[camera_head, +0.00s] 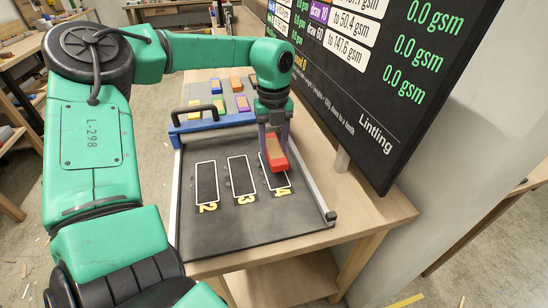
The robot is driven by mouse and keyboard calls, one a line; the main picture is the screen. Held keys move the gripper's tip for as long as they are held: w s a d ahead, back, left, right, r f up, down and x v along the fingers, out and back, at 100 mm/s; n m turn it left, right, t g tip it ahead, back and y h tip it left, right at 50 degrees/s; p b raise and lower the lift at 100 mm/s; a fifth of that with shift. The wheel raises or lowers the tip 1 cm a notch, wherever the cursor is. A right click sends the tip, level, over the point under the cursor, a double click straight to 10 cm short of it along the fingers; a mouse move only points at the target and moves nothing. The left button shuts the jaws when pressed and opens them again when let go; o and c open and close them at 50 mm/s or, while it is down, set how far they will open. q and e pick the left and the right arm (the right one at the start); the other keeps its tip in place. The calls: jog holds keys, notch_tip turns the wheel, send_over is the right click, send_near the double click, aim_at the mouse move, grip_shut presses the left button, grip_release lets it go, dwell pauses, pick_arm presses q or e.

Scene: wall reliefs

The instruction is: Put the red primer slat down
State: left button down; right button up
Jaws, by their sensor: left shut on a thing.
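The red primer slat (279,166) has a wooden-coloured top face and red sides. My left gripper (273,138) points down and is shut on it near its far end. My right gripper is not in view.
A blue bar with a black handle (197,113) crosses the board's far end. A large dark display (390,85) stands close on the right. The board's near part is clear.

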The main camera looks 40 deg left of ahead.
aim_at(273, 148)
pick_arm(q)
jog(key=shift+f, duration=2.5)
jog(key=shift+c, duration=1.5)
grip_release()
notch_tip(273, 148, up, 12)
jog(key=shift+r, duration=0.2)
